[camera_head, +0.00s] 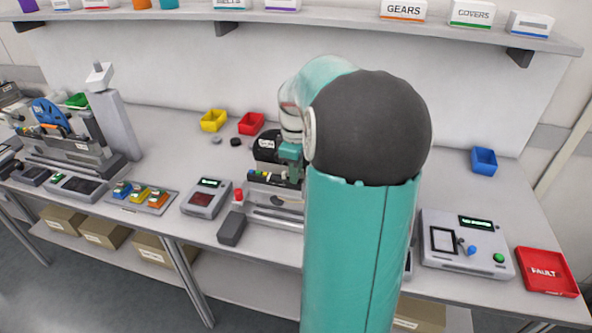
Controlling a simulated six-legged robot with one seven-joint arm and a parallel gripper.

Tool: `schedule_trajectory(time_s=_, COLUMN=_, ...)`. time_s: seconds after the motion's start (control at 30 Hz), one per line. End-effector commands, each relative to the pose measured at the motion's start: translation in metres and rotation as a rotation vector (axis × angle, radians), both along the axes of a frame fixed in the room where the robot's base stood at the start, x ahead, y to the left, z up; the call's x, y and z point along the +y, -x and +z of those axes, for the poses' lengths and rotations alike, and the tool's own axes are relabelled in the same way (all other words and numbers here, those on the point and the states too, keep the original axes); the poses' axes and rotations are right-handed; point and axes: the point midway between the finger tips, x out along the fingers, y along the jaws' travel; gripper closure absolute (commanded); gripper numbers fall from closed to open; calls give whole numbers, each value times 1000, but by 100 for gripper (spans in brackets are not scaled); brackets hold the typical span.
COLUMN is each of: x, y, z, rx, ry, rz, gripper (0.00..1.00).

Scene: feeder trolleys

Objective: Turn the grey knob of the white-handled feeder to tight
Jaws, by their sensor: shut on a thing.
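My gripper (290,153) shows only in part, as a small teal and dark shape at the feeder unit in the middle of the bench. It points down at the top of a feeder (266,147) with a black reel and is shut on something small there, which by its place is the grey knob. The knob itself is hidden by the jaws and my arm. The white handle cannot be made out, and my arm covers the right part of this feeder. Whether the knob is loose or tight cannot be seen.
A second feeder unit with a blue reel (50,113) stands at the left beside a grey post (112,125). Yellow (213,120) and red (251,123) bins stand behind. A control box (466,243) and red FAULT tray (546,271) are at the right. A shelf (330,20) runs above.

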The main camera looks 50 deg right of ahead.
Motion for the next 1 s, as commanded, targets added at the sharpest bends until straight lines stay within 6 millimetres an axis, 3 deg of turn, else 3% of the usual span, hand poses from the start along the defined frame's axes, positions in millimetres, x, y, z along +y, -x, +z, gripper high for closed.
schedule_trajectory(time_s=0.6, x=1, y=-1, z=1, rx=-2, ry=1, rz=-570, gripper=100)
schedule_trajectory(time_s=1.0, x=0, y=-1, z=1, rx=-2, ry=1, rz=-799, gripper=100)
